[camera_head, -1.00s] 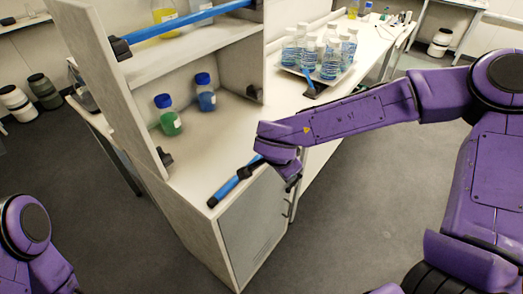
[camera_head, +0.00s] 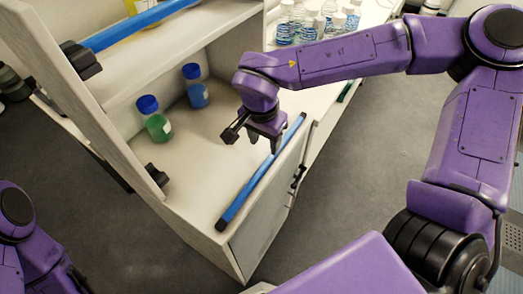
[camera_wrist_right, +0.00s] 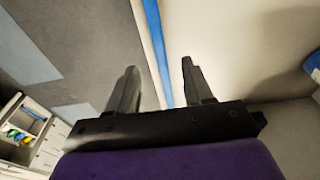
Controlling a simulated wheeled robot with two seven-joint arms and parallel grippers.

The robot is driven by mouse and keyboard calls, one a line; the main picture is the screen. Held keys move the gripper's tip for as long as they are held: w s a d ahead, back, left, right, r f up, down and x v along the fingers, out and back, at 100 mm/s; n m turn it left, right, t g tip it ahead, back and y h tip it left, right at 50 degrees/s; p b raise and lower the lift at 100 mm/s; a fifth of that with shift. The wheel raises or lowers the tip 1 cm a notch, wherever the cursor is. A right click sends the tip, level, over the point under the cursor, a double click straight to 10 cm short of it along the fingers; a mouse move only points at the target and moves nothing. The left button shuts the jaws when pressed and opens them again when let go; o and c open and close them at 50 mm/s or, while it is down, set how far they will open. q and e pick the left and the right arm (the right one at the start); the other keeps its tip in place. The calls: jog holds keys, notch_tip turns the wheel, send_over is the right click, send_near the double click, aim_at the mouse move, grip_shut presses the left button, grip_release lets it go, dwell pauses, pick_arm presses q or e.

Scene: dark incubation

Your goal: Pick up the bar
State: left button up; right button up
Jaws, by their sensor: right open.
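A long blue bar (camera_head: 258,178) with black ends lies along the front edge of the white counter. My right gripper (camera_head: 263,143) is open and empty, pointing down by the bar's upper half in the head view. In the right wrist view, the blue bar (camera_wrist_right: 154,30) runs between the open fingers of the right gripper (camera_wrist_right: 158,75), closer to the right finger. I cannot tell the height of the fingers above it. My left arm (camera_head: 25,240) shows at the lower left; its gripper's opening is not clear.
A green-filled bottle (camera_head: 157,125) and a blue-filled bottle (camera_head: 196,88) with blue caps stand on the counter. Another blue bar (camera_head: 130,27) fronts the upper shelf. Several bottles (camera_head: 310,22) stand at the back. The counter around the bar is bare.

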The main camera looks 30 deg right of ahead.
aim_at(269, 160)
jog(key=f, duration=0.2)
jog(key=s+f, duration=0.1)
jog(key=shift+d+f, duration=0.3)
jog(key=f, duration=0.1)
jog(key=w+f+p, duration=0.1)
jog(key=f, duration=0.1)
jog(key=f+p, duration=0.1)
jog(key=shift+w+d+f, duration=0.2)
jog(key=shift+w+d, duration=0.05)
jog(key=shift+d, duration=0.15)
jog(key=shift+f, duration=0.45)
jog(key=shift+c, duration=0.9)
pick_arm(q)
jog(key=shift+s+r, duration=0.25)
jog(key=shift+r, duration=0.9)
pick_arm(e)
grip_shut()
